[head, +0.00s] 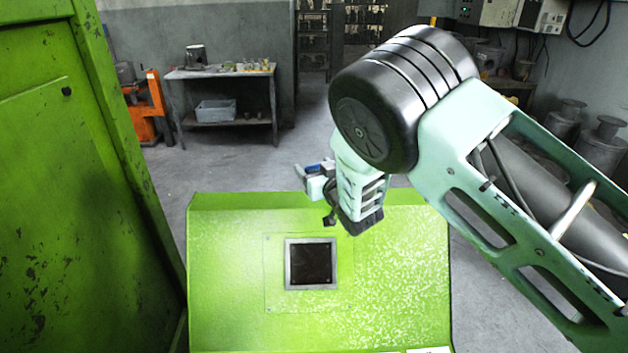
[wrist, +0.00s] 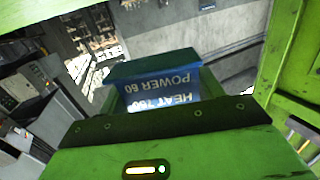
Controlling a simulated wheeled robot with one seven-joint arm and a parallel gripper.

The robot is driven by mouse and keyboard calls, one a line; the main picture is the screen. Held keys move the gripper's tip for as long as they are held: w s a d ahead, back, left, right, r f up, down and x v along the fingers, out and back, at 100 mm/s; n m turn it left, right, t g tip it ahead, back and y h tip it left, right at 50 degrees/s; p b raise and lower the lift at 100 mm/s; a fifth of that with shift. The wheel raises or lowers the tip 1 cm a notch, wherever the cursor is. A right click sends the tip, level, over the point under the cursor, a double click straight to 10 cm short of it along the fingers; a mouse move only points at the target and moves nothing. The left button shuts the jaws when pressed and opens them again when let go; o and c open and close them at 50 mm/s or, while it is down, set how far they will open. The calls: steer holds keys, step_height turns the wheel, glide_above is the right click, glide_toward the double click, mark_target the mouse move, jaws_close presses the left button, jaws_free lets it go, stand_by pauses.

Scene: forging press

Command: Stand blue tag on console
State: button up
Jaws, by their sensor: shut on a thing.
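The blue tag (wrist: 165,88) fills the middle of the wrist view; white lettering reads "POWER 60" and "HEAT 760", upside down in the picture. My gripper (head: 314,178) is shut on the tag, with a finger at each side of it in the wrist view. In the head view only a small blue bit of the tag (head: 313,168) shows. The green console (head: 225,270) has a sloped face with a square dark window. My gripper is over the console's far edge in the picture; I cannot tell its exact height above it.
A tall green cabinet wall (head: 60,180) stands close on the left. Behind the console is open grey floor (head: 235,165). A workbench (head: 222,72) with small items stands at the back, beside an orange machine (head: 148,112). Metal cylinders (head: 603,145) stand at the right.

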steer(key=shift+f+p, duration=0.9)
steer(key=shift+f, duration=1.5)
steer(key=shift+f, duration=0.2)
steer(key=o, duration=0.9)
steer(key=shift+r, duration=0.1)
steer(key=shift+o, duration=0.2)
steer(key=shift+r, duration=0.1)
